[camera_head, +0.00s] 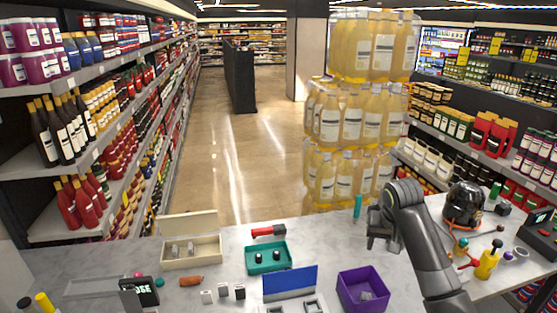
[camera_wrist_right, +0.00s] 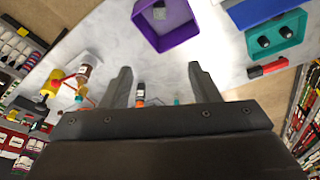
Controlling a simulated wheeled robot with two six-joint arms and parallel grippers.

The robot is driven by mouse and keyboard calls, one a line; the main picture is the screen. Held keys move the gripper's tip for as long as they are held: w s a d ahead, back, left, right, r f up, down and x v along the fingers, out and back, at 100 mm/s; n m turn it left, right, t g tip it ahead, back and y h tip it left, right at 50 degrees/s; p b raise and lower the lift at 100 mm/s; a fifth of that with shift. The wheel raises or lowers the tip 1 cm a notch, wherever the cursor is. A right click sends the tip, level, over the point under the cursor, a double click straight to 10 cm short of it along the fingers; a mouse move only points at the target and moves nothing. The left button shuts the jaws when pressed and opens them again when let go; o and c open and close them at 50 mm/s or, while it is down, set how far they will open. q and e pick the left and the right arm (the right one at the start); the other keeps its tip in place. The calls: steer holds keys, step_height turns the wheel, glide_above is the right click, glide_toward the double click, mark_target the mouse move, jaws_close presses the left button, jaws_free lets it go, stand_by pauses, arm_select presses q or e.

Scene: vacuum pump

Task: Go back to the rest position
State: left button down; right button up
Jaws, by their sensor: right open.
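My right gripper (camera_head: 380,238) is over the right part of the marble counter (camera_head: 225,245), beside a teal upright item (camera_head: 357,207). In the right wrist view its two fingers (camera_wrist_right: 161,75) are spread wide apart with nothing held between them. An orange and dark item (camera_wrist_right: 140,95) shows beyond the fingers, partly hidden by the gripper body. My left gripper is not in view.
A purple bin (camera_head: 362,290) with a grey piece in it, a teal tray (camera_head: 268,258), a cream box (camera_head: 191,250) and a blue panel (camera_head: 290,281) stand on the counter. A dark domed device (camera_head: 465,205) and yellow bottle (camera_head: 487,262) stand right of my arm.

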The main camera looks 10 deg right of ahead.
steer(key=s+a+f+n, duration=0.2)
steer(key=s+f, duration=1.3)
steer(key=s, duration=0.3)
steer(key=s+n, duration=0.2)
steer(key=s, duration=1.8)
step_height(320, 180, down, 31)
steer(key=b, duration=0.8)
arm_select(q)
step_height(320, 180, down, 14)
steer(key=b, duration=0.6)
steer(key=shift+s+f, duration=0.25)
arm_select(e)
steer(key=s+f+g, duration=0.1)
steer(key=s+f, duration=0.6)
steer(key=f, duration=0.4)
steer(key=s+f, duration=0.8)
steer(key=f, duration=0.4)
steer(key=shift+s+a+f+g, duration=0.25)
steer(key=shift+a+f+g, duration=0.05)
steer(key=shift+g, duration=0.1)
